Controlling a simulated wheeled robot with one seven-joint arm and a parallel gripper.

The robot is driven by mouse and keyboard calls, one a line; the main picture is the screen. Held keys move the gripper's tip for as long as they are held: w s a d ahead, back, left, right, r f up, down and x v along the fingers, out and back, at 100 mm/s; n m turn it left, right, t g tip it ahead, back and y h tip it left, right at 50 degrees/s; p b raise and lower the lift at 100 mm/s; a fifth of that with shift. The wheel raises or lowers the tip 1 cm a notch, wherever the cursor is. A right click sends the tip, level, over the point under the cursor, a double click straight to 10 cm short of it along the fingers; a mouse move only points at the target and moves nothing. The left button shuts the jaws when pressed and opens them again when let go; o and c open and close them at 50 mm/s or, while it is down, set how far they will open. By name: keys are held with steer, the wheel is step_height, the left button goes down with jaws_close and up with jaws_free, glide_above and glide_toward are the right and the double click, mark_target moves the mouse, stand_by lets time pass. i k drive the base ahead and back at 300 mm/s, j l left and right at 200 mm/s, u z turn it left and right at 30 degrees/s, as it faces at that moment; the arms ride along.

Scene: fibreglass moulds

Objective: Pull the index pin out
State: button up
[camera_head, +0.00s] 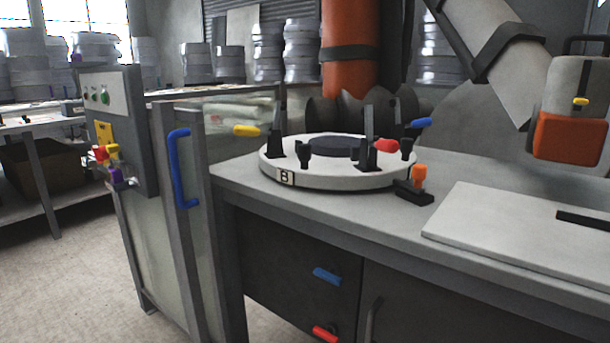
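The index pin appears to be the orange knob (419,174) standing upright in a small black block (414,194) on the grey workbench. The block sits close against the front right edge of a round white turntable (335,181), which has a plate marked "B" on its rim. The pin's lower part is hidden in the block, so its depth cannot be seen. Toggle clamps with yellow (246,131), red (386,146) and blue (421,123) handle tips stand on the turntable. I cannot make out my gripper in this view.
A white board (530,233) with a dark slot lies on the bench at right. A grey and orange unit (570,115) hangs above the bench at right. A blue-handled panel (182,168) and control box (105,115) stand at left. Bench around the pin's front is clear.

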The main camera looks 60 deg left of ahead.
mark_target(419, 170)
steer(key=u, duration=1.65)
